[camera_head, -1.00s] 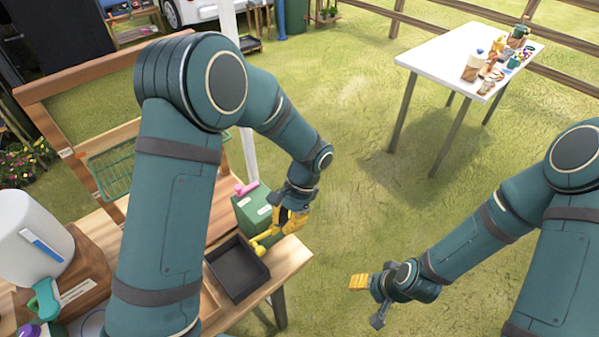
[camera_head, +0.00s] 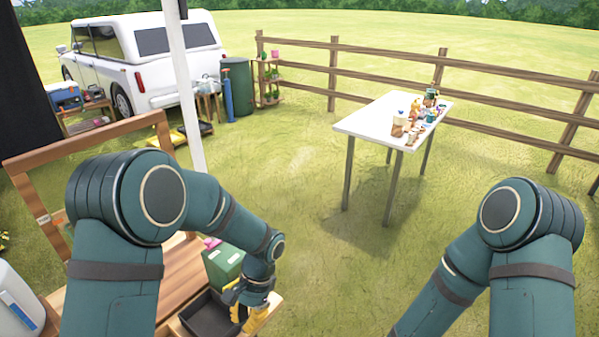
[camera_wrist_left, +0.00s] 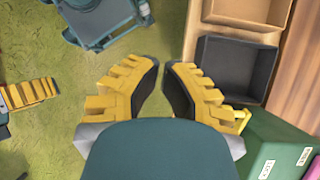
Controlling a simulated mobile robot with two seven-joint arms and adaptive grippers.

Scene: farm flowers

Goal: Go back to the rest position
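My left gripper (camera_head: 246,312) hangs at the front edge of the wooden bench, beside a black tray (camera_head: 207,317) and a green box (camera_head: 223,266). In the left wrist view its yellow-padded fingers (camera_wrist_left: 163,78) are apart with nothing between them. The black tray (camera_wrist_left: 236,68) and the labelled green box (camera_wrist_left: 277,150) lie to the right there. A small yellow thing (camera_wrist_left: 240,121) shows partly behind the right finger. My right arm is at the right of the head view, its gripper below the frame. Yellow fingers (camera_wrist_left: 28,94) of the right gripper show at the left wrist view's left edge; their opening is unclear.
A white table (camera_head: 372,122) with several small items stands on the grass at the back right. A wooden fence (camera_head: 382,68) runs behind it. A white post (camera_head: 186,90) rises behind the bench, near a white car (camera_head: 145,60). Grass between bench and table is clear.

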